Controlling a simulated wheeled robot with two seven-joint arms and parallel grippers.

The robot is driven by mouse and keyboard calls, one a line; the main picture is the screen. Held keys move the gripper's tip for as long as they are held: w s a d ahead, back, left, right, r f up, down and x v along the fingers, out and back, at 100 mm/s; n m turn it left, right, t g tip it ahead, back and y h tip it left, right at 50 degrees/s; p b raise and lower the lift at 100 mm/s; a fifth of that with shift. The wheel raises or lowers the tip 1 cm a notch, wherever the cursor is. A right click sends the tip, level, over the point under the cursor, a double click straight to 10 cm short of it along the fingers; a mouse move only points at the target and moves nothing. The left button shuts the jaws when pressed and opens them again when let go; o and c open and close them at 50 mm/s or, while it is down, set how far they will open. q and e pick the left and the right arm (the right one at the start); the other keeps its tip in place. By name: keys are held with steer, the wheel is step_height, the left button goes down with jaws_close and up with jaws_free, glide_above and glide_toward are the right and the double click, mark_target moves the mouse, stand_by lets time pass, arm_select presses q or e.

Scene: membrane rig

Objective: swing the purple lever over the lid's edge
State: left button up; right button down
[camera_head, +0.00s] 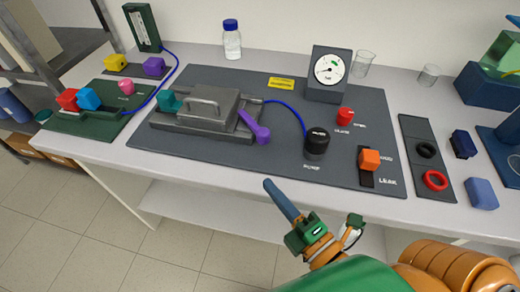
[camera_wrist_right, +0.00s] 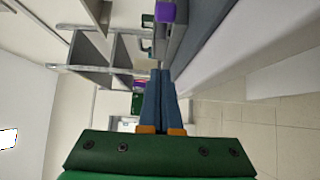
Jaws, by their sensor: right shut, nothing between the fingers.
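The purple lever (camera_head: 254,127) sits at the right end of the grey lidded box on the dark mat, slanting down to the right from the lid's side. The grey lid (camera_head: 208,104) with its handle lies on the box, with a teal block (camera_head: 169,101) at its left end. The purple lever's end also shows at the top of the right wrist view (camera_wrist_right: 165,12). My right gripper (camera_head: 268,184) is shut and empty, in front of the table's front edge, apart from the lever. Its blue fingers lie together in the right wrist view (camera_wrist_right: 160,75). My left gripper is not in view.
A black round knob (camera_head: 316,143) stands right of the lever, with a blue tube (camera_head: 290,106) running to it. A gauge (camera_head: 329,71), a red knob (camera_head: 345,117) and an orange block (camera_head: 369,160) stand further right. The mat's front strip is clear.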

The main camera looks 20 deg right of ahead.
mark_target(253, 125)
steer(key=p+x, duration=0.1)
steer(key=x, duration=0.2)
steer(key=p+x, duration=0.1)
steer(key=x, duration=0.2)
steer(key=p+x, duration=0.2)
steer(key=x, duration=0.1)
steer(key=shift+w+r, duration=0.2)
steer(key=shift+r, duration=0.15)
steer(key=d, duration=0.1)
steer(key=w+d, duration=0.1)
steer(key=shift+d+f+p, duration=0.25)
steer(key=shift+d+p, duration=0.05)
steer(key=shift+d, duration=0.05)
steer(key=shift+w+d, duration=0.25)
steer(key=shift+d, duration=0.35)
steer(key=shift+a, duration=0.1)
steer(key=shift+d+n+y, duration=0.4)
steer(key=shift+d+y, duration=0.15)
steer(key=shift+y, duration=0.05)
